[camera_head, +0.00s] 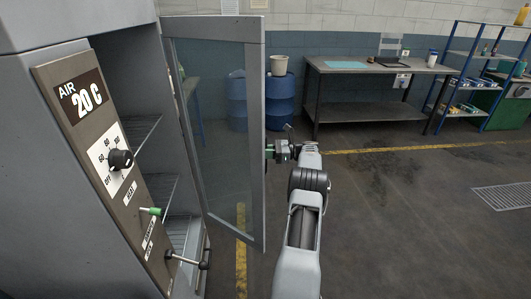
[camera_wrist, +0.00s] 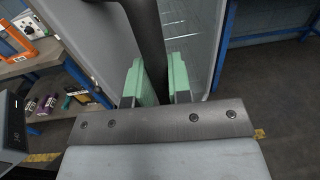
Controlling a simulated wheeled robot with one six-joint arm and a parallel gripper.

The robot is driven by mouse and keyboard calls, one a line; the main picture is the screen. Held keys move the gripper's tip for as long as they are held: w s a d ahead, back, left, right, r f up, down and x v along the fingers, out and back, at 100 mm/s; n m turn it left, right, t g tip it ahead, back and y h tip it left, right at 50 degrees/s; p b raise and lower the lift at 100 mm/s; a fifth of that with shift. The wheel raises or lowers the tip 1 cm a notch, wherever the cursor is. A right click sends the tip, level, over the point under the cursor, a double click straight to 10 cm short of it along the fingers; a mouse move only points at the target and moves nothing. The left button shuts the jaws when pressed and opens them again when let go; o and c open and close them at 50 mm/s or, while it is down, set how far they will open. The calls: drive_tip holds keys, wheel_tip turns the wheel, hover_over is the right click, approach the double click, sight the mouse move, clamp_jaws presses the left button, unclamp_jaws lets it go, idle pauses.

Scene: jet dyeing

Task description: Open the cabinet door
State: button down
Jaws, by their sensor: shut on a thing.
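The grey cabinet (camera_head: 22,130) stands at the left in the head view. Its glazed, grey-framed door (camera_head: 257,110) stands wide open, swung out toward the right, and wire shelves show inside. My gripper (camera_head: 271,151) is at the door's free edge, about mid-height. In the wrist view, the green fingertips (camera_wrist: 157,82) are shut on a dark upright door handle (camera_wrist: 149,35), one finger on each side. The door's frame and glass (camera_wrist: 200,45) rise behind it. The handle is hardly visible in the head view.
A control panel (camera_head: 85,185) with a knob and levers is on the cabinet's left part. Blue drums (camera_head: 280,100), a workbench (camera_head: 385,70) and a blue shelf rack (camera_head: 470,80) stand at the back. The floor at right is clear, with a grate (camera_head: 503,196).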

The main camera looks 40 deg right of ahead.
drive_tip(key=c, duration=1.1)
unclamp_jaws()
drive_tip(key=shift+w+a, duration=0.1)
drive_tip(key=shift+a, duration=0.05)
drive_tip(key=shift+b+v, duration=0.5)
drive_tip(key=shift+v, duration=3.3)
